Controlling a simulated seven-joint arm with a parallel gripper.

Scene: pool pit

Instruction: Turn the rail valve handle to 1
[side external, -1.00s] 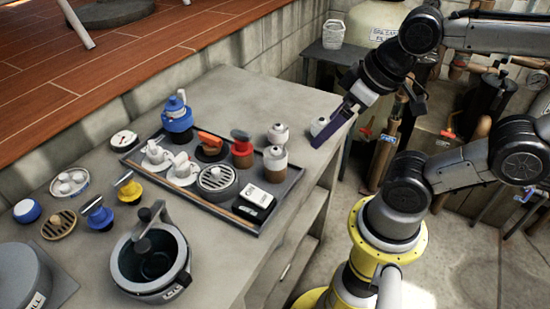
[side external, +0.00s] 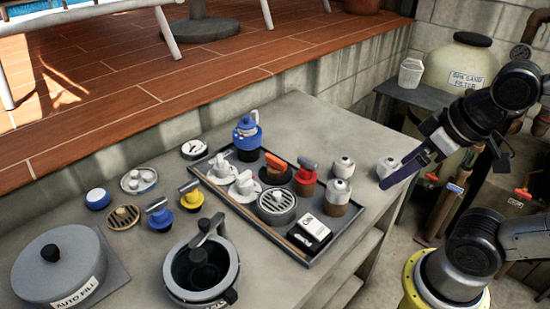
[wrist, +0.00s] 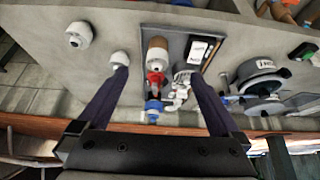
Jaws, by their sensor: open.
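No label in view tells me which part is the rail valve handle. A red-handled valve (side external: 307,178) and an orange-handled valve (side external: 276,168) stand on the dark tray (side external: 352,222). The red-handled valve also shows in the wrist view (wrist: 155,78), between my fingers in the picture. My gripper (side external: 384,185) has long purple fingers and hangs at the counter's right edge, right of the tray. In the wrist view my gripper (wrist: 158,74) is open, fingers wide apart, with nothing held. Its left fingertip overlaps a white knob (wrist: 119,58). No position mark 1 is readable.
The tray also holds a blue-topped valve (side external: 247,133), a round grille (side external: 277,204) and a black-and-white box (side external: 310,233). White-topped knobs (side external: 342,165) stand nearby. A grey pot (side external: 202,268) and a round lid marked AUTO FILL (side external: 57,262) stand at left. The counter's back right is clear.

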